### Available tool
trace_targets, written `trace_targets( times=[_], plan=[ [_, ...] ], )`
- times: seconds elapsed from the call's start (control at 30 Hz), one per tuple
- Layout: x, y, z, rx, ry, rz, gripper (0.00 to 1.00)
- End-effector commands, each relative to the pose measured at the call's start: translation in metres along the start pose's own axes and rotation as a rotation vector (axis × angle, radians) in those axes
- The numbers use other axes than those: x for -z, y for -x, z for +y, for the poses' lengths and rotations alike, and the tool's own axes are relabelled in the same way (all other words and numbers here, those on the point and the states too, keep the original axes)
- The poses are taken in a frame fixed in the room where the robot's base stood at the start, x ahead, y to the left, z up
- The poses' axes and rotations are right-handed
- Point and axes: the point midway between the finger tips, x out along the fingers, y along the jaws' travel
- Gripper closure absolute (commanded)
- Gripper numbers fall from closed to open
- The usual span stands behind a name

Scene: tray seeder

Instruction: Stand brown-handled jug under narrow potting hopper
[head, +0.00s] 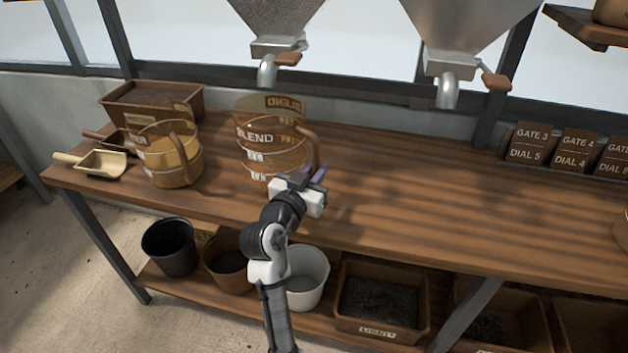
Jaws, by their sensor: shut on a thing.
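A clear jug marked BLEND (262,150), with a brown handle, stands upright at the middle-left of the bench. My gripper (318,182) is shut on its handle at the right side. The jug is below the left hopper (277,22) in the picture; its spout (267,72) hangs above the jug's rim. I cannot tell whether the jug rests fully on the wood. A second hopper (455,50) hangs to the right with its own spout. The left one looks narrower, but both tops are cut off. Another clear jug (160,165) with a brown handle and yellowish contents stands to the left.
A brown tray (150,98) and scoops (103,163) lie at the bench's left end. Gate and dial blocks (530,145) stand at the back right. The bench (420,175) right of my gripper is clear. Pots and bins fill the lower shelf.

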Motion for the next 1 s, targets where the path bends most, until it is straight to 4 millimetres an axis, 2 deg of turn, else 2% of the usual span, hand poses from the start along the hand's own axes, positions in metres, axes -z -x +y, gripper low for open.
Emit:
trace_targets(
  times=[0.03, 0.2, 0.6, 0.63, 0.77, 1.0],
  plan=[
    [-0.013, 0.002, -0.001, 0.003, 0.007, -0.009, 1.00],
    [-0.031, 0.002, -0.001, 0.003, 0.004, -0.005, 1.00],
    [-0.037, 0.003, -0.001, 0.003, 0.002, -0.003, 1.00],
    [-0.036, 0.003, -0.001, 0.003, 0.003, -0.005, 0.83],
    [-0.036, 0.003, -0.001, 0.003, 0.003, -0.005, 0.66],
    [-0.035, 0.003, -0.001, 0.003, 0.003, -0.005, 0.64]
  ],
)
